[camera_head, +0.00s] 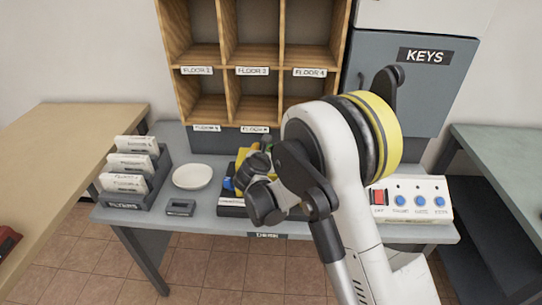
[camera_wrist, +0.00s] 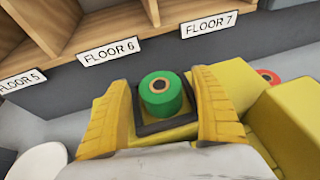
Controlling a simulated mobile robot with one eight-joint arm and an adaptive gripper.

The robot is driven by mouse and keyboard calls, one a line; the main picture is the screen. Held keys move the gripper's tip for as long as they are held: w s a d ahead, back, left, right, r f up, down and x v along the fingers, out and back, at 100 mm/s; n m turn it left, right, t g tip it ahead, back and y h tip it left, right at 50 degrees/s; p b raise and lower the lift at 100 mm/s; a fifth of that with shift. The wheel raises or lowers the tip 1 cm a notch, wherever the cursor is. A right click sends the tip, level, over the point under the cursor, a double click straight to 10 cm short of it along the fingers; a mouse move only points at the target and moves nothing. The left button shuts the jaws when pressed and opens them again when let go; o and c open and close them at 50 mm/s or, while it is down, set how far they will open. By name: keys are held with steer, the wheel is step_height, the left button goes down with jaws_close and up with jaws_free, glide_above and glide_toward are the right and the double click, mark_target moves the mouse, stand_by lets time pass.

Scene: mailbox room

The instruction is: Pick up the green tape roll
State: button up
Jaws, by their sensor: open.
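The green tape roll (camera_wrist: 160,95) stands upright in a dark square holder in the wrist view, with a dark hole in its top. My gripper (camera_wrist: 166,105) is open, with one yellow finger on the left and one on the right of the roll. The roll appears between the fingers, with a gap on each side. In the head view my arm covers much of the desk's middle. Only a small patch of green shows there by the gripper, and I cannot tell if it is the roll.
The grey desk (camera_head: 215,215) holds a white plate (camera_head: 192,176), a flyer rack (camera_head: 132,178) at left and a button panel (camera_head: 412,200) at right. Wooden pigeonholes (camera_head: 250,71) rise behind. A yellow block (camera_wrist: 292,125) and a red round thing (camera_wrist: 269,77) lie right of the roll.

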steer(key=c, duration=1.3)
steer(key=shift+r, duration=0.15)
